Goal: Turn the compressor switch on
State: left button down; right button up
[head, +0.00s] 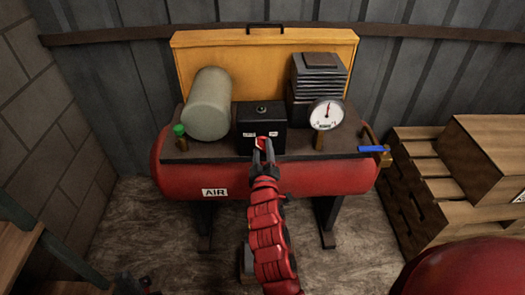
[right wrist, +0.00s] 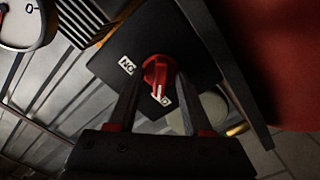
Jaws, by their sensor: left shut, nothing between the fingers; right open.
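The compressor switch is a red rotary knob (right wrist: 158,71) on a black box (head: 262,112) at the middle of the red air compressor (head: 330,180). In the right wrist view one white label reads ON upside down. A second label is partly covered by the knob, whose white mark points toward it. My right gripper (head: 263,144) is at the box front, open, one finger on each side of the knob in the right wrist view (right wrist: 158,78). I cannot tell whether the fingers touch it. My left gripper (head: 138,286) is low at the bottom left edge, shut and empty.
A pressure gauge (head: 326,114) and a blue-handled valve (head: 371,149) are right of the box. A grey-green cylinder (head: 207,104) and a green-capped fitting (head: 179,130) are left of it. Wooden pallets (head: 425,185) stand at the right; a block wall (head: 60,110) is at the left.

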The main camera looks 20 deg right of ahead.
grip_shut()
